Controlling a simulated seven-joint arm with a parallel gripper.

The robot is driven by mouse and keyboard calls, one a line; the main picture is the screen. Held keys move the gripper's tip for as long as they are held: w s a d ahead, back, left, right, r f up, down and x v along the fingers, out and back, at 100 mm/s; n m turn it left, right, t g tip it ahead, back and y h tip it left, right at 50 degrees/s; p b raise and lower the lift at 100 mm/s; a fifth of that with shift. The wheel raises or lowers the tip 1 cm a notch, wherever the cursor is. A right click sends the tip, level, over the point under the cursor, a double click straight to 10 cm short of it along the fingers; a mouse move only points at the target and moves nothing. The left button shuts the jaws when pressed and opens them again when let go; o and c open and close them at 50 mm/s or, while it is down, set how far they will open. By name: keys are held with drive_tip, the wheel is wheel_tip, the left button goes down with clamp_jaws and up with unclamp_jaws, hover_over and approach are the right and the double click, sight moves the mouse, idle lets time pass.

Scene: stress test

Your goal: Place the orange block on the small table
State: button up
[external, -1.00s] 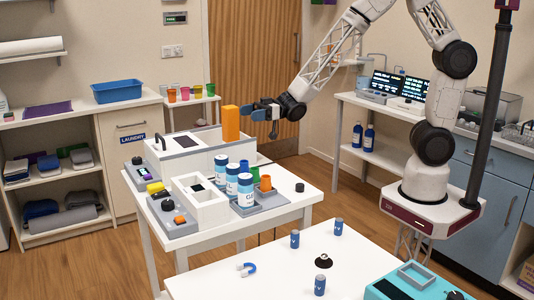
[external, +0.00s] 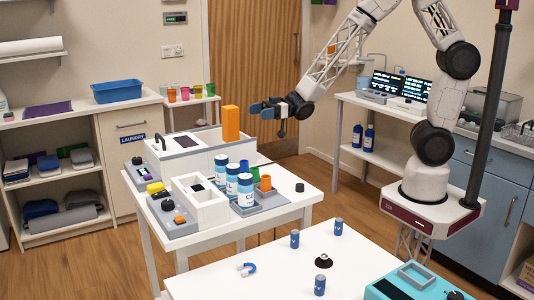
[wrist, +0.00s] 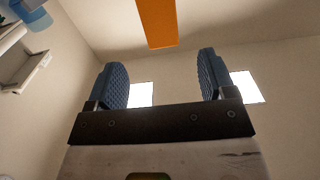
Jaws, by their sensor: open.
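The orange block (wrist: 157,22) shows beyond the fingertips, at the top. A small white table (external: 196,101) stands at the back beside the counter, with several coloured cups on it.
A front white table (external: 280,270) holds small blue cans. A blue tub (external: 117,91) sits on the back-left counter.

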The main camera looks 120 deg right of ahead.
drive_tip(key=s+a+r+m+g+h, duration=0.1)
drive_tip(key=s+a+r+g+h, duration=0.2)
drive_tip(key=a, duration=0.5)
drive_tip(key=s+a+r+m+g, duration=0.1)
drive_tip(key=s+a+r+g, duration=0.1)
drive_tip(key=a+r+g, duration=0.45)
drive_tip(key=s+a+n+g+y, duration=0.1)
drive_tip(key=s+a+g+y, duration=0.2)
drive_tip(key=s+a, duration=1.7)
drive_tip(key=s+g, duration=0.3)
drive_tip(key=shift+s+n, duration=0.25)
drive_tip(key=shift+n, duration=0.15)
